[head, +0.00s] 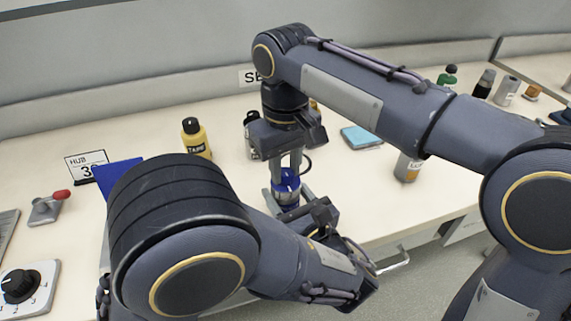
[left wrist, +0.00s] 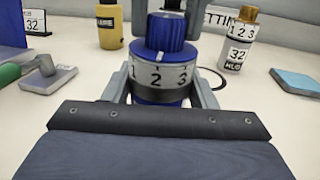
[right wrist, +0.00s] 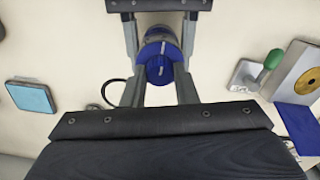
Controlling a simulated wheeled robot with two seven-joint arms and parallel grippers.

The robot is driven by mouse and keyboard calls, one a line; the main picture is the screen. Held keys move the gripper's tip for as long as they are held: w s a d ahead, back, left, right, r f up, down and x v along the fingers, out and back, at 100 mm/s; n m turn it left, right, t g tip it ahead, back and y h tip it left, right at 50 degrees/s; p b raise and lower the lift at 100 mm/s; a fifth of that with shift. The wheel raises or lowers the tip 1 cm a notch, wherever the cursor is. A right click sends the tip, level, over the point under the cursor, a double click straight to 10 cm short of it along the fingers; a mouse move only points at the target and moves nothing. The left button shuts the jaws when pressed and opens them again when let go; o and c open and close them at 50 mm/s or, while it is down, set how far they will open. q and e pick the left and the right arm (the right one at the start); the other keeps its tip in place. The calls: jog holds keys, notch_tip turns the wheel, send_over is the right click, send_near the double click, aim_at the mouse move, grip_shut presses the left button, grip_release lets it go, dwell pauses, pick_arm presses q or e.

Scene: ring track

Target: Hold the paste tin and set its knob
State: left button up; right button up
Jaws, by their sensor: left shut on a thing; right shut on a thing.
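The paste tin (head: 287,200) is a blue tin with a pale ring marked 1, 2, 3, standing upright near the table's front. In the left wrist view the tin (left wrist: 160,95) sits between the fingers of my left gripper (left wrist: 162,92), which is shut on its body. Its blue knob (left wrist: 165,32) has a white mark that points near the 2. My right gripper (head: 290,168) comes down from above and is shut on the knob. The right wrist view shows the knob top (right wrist: 158,66) with a white line. My arms hide part of the table.
A yellow bottle (head: 195,140) and a card with 32 (left wrist: 38,22) stand behind to the left. A white container (left wrist: 236,45) with digits and a 32 label stands behind. A light-blue block (head: 361,137) lies to the right. A red-handled lever (head: 48,206) and a black dial (head: 20,285) are at left.

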aim_at(286, 172)
jog(key=o, duration=1)
notch_tip(286, 172, up, 12)
dwell(0.5)
